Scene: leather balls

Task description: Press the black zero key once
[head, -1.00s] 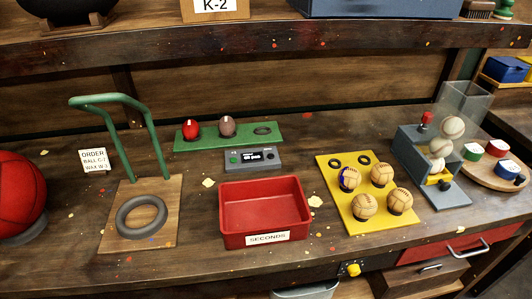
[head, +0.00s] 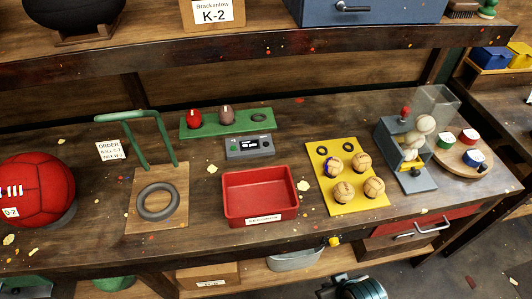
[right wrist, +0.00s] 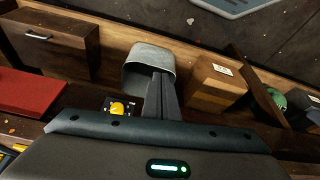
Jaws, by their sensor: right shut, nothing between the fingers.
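The small grey console (head: 235,155) stands on the bench behind the red tray. It has a lit display, a green key (head: 232,149) on its left and a small dark key at its right end, too small to read. My right gripper (right wrist: 161,78) is shut and empty. In the right wrist view its fingers stand in front of the grey bin, below the bench top, well away from the console. In the head view my right arm shows only at the bottom edge. My left gripper is not clearly in view.
The red SECONDS tray (head: 260,218) lies in front of the console. A green rack (head: 240,128) with red and brown pieces stands behind it. A yellow board (head: 345,203) with several balls is to the right. A wooden stand with a green arch (head: 150,130) is left.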

